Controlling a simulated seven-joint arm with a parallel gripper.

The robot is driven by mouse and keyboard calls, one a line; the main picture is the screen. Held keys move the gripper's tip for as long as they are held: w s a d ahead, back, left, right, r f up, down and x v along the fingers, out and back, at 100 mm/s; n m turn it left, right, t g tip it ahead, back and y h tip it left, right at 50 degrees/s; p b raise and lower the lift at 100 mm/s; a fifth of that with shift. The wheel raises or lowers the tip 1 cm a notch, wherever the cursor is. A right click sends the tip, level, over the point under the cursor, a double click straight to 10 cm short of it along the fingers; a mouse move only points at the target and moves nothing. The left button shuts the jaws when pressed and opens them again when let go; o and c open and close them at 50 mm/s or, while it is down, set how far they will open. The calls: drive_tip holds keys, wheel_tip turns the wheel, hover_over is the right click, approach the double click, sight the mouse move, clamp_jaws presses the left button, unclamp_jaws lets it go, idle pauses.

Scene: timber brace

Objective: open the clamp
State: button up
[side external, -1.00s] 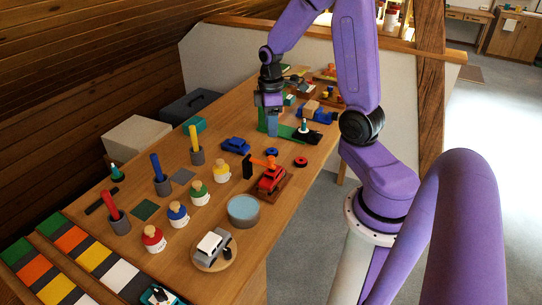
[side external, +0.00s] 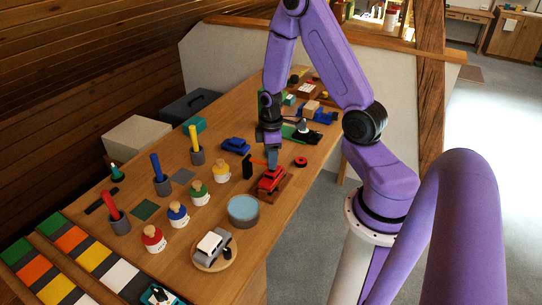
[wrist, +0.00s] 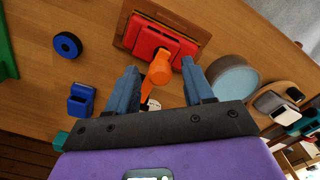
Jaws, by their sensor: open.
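A red device (side external: 270,181) with an orange handle sits on a brown wooden board near the front edge of the table; it appears to be the clamp. In the wrist view its red body (wrist: 160,45) lies just beyond my fingertips. Its orange handle (wrist: 159,71) sticks out toward me between the two fingers, with a gap on both sides. My gripper (side external: 272,164) is open, pointing down over the handle; it also shows in the wrist view (wrist: 159,80). In the side view my fingers hide part of the handle.
Several pegs and capped pots stand to the left. A blue ring (wrist: 67,45) shows in the wrist view.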

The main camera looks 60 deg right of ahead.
drive_tip(key=shift+f, duration=0.1)
drive_tip(key=shift+c, duration=0.3)
clamp_jaws()
